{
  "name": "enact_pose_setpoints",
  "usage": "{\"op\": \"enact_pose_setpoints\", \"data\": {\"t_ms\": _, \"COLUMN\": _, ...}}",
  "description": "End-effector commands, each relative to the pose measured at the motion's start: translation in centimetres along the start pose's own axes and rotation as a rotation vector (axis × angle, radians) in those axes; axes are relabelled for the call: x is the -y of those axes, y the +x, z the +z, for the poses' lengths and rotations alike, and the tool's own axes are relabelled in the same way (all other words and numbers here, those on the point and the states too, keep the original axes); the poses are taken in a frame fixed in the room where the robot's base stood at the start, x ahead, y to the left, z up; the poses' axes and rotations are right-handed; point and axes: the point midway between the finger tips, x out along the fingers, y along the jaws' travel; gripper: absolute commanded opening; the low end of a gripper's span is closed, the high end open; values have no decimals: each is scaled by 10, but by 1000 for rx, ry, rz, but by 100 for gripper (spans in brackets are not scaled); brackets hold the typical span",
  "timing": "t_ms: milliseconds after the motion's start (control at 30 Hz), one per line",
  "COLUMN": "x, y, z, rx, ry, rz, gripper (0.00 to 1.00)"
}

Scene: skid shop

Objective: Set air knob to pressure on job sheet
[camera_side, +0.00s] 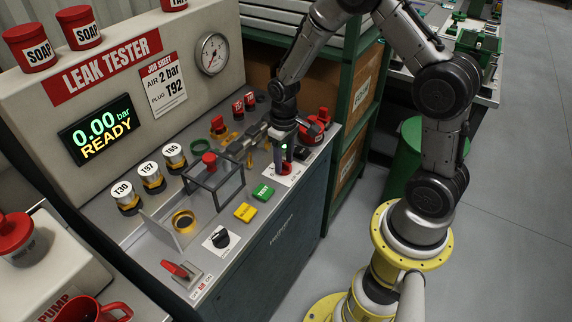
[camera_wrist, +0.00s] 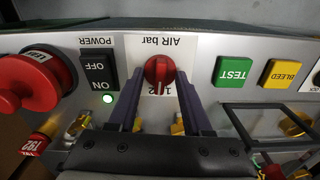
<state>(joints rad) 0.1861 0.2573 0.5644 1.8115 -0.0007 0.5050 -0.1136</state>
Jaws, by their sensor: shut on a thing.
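The job sheet (camera_side: 163,85) on the leak tester's upright panel reads AIR 2 bar, PLUG T92. The red air knob (camera_wrist: 160,70) sits on a white plate (camera_wrist: 142,47) marked AIR bar, upside down in the wrist view. My gripper (camera_wrist: 160,78) is shut on this knob, one dark finger on each side. In the side view, my gripper (camera_side: 284,154) points down at the panel's right end and mostly hides the knob. Scale figures show partly beside the knob; its exact setting cannot be read. The display (camera_side: 98,130) reads 0.00 bar READY.
A power switch (camera_wrist: 98,72) with a lit green lamp and a large red button (camera_wrist: 38,80) flank the knob. The green TEST button (camera_wrist: 234,71) and yellow BLEED button (camera_wrist: 280,74) are on the other side. A dark frame guard (camera_side: 213,185) stands left of my gripper.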

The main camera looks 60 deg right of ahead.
Motion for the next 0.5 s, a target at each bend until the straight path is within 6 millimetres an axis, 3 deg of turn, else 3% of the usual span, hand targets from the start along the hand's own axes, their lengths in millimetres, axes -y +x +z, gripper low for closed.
{"op": "enact_pose_setpoints", "data": {"t_ms": 33, "x": 2, "y": 13, "z": 2, "rx": 7, "ry": 21, "rz": -2, "gripper": 18}}
{"op": "enact_pose_setpoints", "data": {"t_ms": 233, "x": 2, "y": 13, "z": 2, "rx": 7, "ry": 35, "rz": -2, "gripper": 18}}
{"op": "enact_pose_setpoints", "data": {"t_ms": 267, "x": 2, "y": 13, "z": 2, "rx": 7, "ry": 34, "rz": -2, "gripper": 50}}
{"op": "enact_pose_setpoints", "data": {"t_ms": 500, "x": 2, "y": 11, "z": 2, "rx": 6, "ry": 33, "rz": -2, "gripper": 50}}
